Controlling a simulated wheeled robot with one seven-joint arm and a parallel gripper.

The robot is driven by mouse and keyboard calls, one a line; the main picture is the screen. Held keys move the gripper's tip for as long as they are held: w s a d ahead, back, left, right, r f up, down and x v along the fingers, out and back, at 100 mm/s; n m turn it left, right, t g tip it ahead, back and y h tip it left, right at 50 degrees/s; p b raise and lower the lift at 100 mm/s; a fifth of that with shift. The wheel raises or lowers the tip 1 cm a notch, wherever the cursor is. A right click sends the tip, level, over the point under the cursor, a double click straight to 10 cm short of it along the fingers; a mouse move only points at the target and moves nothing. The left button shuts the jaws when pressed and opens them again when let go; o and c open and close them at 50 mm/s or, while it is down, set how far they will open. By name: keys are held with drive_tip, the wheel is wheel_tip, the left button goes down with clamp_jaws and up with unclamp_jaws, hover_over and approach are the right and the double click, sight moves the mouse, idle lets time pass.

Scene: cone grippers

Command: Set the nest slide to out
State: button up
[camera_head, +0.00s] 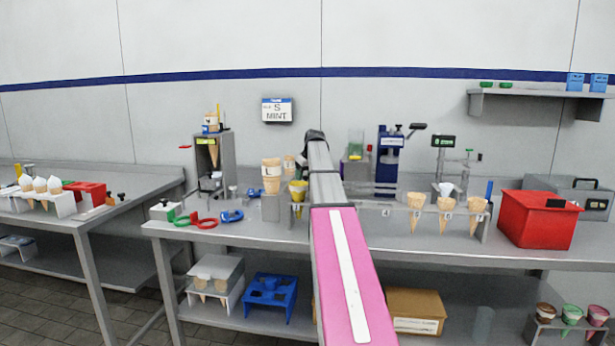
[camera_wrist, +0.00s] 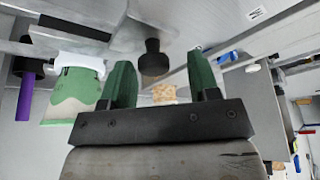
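My gripper (camera_wrist: 159,60) shows in the wrist view with its two green fingers apart. Nothing is clasped between them. A black round knob (camera_wrist: 153,62) stands just beyond the fingertips, roughly in line with the gap, under a grey metal part (camera_wrist: 118,38). I cannot tell whether this knob belongs to the nest slide, or which way the slide is set. A tan piece (camera_wrist: 164,93) shows farther back between the fingers. In the head view my pink and grey arm reaches over the middle table and hides the gripper and whatever is in front of it.
A green container (camera_wrist: 75,92) with a white top and a purple rod (camera_wrist: 25,98) are close left in the wrist view. In the head view a blue machine (camera_head: 389,160), a cone rack (camera_head: 385,213) and a red bin (camera_head: 538,218) stand right of my arm. A grey stand (camera_head: 226,160) is left.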

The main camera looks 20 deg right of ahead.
drive_tip(key=v, duration=1.1)
drive_tip(key=shift+f, duration=0.1)
idle(0.5)
